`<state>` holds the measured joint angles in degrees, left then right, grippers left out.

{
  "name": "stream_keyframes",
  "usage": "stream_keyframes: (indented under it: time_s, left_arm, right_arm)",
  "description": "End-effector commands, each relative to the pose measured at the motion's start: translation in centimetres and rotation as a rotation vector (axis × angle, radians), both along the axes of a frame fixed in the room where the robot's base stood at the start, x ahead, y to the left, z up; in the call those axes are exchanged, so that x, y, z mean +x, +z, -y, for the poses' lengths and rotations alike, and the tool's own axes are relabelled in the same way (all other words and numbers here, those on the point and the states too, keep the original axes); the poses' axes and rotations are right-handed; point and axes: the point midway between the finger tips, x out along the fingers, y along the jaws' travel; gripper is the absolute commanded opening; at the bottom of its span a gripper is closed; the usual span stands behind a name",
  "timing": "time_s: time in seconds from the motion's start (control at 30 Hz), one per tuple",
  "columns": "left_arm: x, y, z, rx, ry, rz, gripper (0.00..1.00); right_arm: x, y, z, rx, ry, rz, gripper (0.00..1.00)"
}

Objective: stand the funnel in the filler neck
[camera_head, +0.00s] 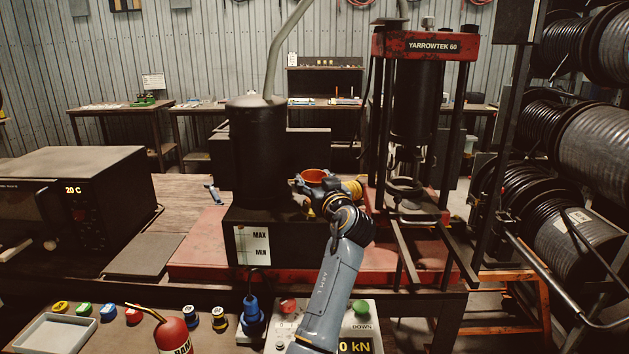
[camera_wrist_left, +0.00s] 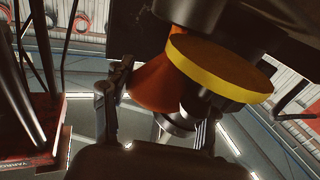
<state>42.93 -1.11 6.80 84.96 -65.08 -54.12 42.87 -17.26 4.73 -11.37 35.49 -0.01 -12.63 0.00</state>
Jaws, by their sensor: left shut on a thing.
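My left gripper (camera_head: 314,188) reaches over the black tank (camera_head: 290,212), which has a MAX/MIN gauge on its front. It is shut on the orange funnel (camera_head: 316,176), whose wide mouth faces up in the head view. The funnel also shows between the fingers in the left wrist view (camera_wrist_left: 155,86). A yellow disc (camera_wrist_left: 225,68) covers part of it there. The filler neck cannot be made out; the gripper and arm cover that area in the head view. I cannot tell whether the funnel's stem touches or enters the neck. My right gripper is out of view.
A black cylinder (camera_head: 257,150) rises left of the funnel. The red press (camera_head: 415,45) stands to the right, with hose reels (camera_head: 580,230) beyond. A red oil can (camera_head: 172,334), colored caps, a grey tray (camera_head: 57,333) and a button box (camera_head: 361,318) lie in front.

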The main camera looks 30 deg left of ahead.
Motion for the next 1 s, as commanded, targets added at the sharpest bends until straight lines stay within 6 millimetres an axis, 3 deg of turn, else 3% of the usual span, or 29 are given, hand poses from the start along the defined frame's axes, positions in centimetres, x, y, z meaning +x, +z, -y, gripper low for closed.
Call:
stream_keyframes:
  time_s: [0.03,0.3,0.33,0.43,0.8,1.0]
  left_arm:
    - [0.0,-2.0,-0.2,-0.023,0.006,-0.031,0.11]
    - [0.0,-2.0,-0.2,-0.025,0.007,-0.030,0.10]
    - [0.0,-2.0,-0.2,-0.025,0.007,-0.030,0.64]
    - [0.0,-1.8,-0.2,-0.020,0.006,-0.026,0.84]
    - [-0.1,-1.2,0.0,-0.013,0.004,-0.019,0.84]
    - [-1.6,-1.3,2.1,-0.015,0.002,-0.018,0.84]
  right_arm:
    - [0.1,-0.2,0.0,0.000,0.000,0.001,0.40]
    - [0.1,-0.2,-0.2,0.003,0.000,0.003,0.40]
    - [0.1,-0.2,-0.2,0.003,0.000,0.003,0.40]
    - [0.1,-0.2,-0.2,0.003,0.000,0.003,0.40]
    - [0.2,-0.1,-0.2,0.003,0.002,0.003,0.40]
    - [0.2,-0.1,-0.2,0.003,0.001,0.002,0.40]
